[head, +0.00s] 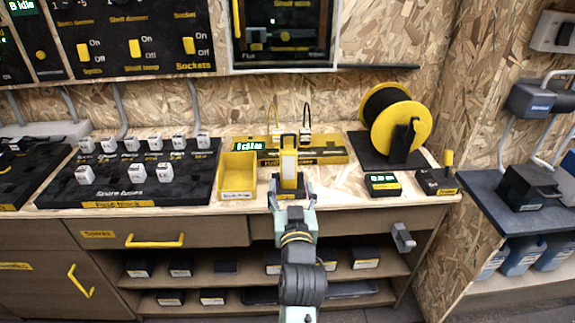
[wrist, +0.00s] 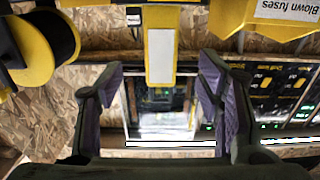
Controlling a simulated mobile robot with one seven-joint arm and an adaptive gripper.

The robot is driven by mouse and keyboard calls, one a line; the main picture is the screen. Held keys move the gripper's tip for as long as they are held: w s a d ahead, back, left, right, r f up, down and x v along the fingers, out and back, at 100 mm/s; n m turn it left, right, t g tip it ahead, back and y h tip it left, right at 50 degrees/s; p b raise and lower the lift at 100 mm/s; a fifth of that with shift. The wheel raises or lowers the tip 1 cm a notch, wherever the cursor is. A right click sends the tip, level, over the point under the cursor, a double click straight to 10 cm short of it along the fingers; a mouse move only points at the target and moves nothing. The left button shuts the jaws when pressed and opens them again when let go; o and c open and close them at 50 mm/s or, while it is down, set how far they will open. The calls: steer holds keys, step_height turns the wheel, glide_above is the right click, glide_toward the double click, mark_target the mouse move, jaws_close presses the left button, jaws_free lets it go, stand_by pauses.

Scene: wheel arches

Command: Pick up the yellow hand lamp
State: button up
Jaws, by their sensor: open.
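The yellow hand lamp (head: 289,160) stands upright near the front edge of the workbench, with a pale panel on its face and a black part at its lower end. In the wrist view the lamp (wrist: 160,45) hangs in from the top edge, its pale strip facing me. My gripper (head: 291,193) is open in front of the lamp. In the wrist view its two fingers (wrist: 160,78) show on either side of the lamp's end, with a clear gap on both sides. I cannot tell how far the fingertips reach along it.
A yellow bin (head: 238,174) stands close to the left of the lamp. A yellow tester panel (head: 325,150) with leads lies behind it. A yellow cable reel (head: 400,127), a small display box (head: 382,184) and a fuse block (head: 125,175) share the bench. A drawer handle (head: 154,241) protrudes below.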

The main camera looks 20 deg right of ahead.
mark_target(289, 169)
steer(key=x, duration=0.4)
steer(key=shift+w+r+p, duration=0.1)
steer(key=shift+w+p, duration=0.2)
steer(key=shift+p, duration=0.1)
steer(key=p+x, duration=0.1)
steer(key=x, duration=0.3)
steer(key=shift+w+r+p, duration=0.1)
steer(key=shift+p, duration=0.3)
steer(key=shift+w+d, duration=0.2)
steer(key=shift+w, duration=0.3)
steer(key=shift+c, duration=0.6)
steer(key=c, duration=1.3)
